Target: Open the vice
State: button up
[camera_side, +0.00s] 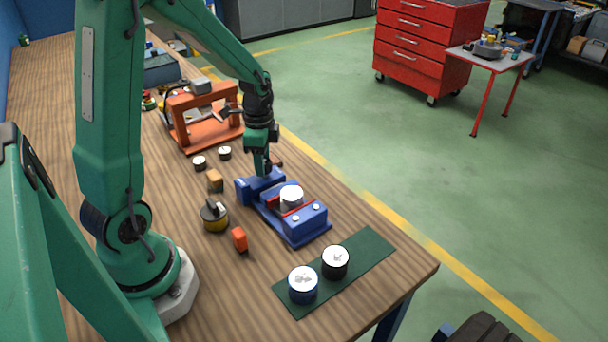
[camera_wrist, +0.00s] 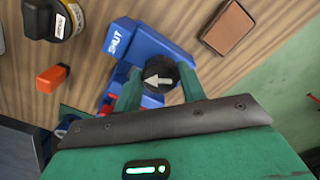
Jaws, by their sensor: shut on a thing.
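The blue vice (camera_side: 312,221) stands on the wooden bench with red jaw faces. A white-topped round part (camera_side: 291,195) sits between its jaws. My gripper (camera_side: 262,172) is at the vice's far end, pointing down. In the wrist view, my gripper (camera_wrist: 158,88) has its two green fingers on either side of a dark round knob (camera_wrist: 160,76) with a white arrow pointing left. The fingers are shut on this knob. The blue vice body (camera_wrist: 148,45) bears white lettering that seems to read "SHUT". Most of the vice jaws are hidden in the wrist view.
Two round parts stand on a dark green mat (camera_side: 369,250) at the bench's front right. A yellow-and-black round thing (camera_side: 215,217), an orange block (camera_side: 239,239) and a tan block (camera_side: 215,181) lie left of the vice. An orange frame (camera_side: 207,136) stands behind.

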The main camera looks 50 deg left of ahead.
jog(key=n, duration=0.4)
jog(key=shift+r+n, duration=0.1)
jog(key=shift+n, duration=0.2)
jog(key=n, duration=0.3)
jog(key=shift+n, duration=0.4)
jog(key=n, duration=0.4)
jog(key=shift+d, duration=0.1)
jog(key=n, duration=1.7)
jog(key=shift+w, duration=0.1)
jog(key=shift+n, duration=0.3)
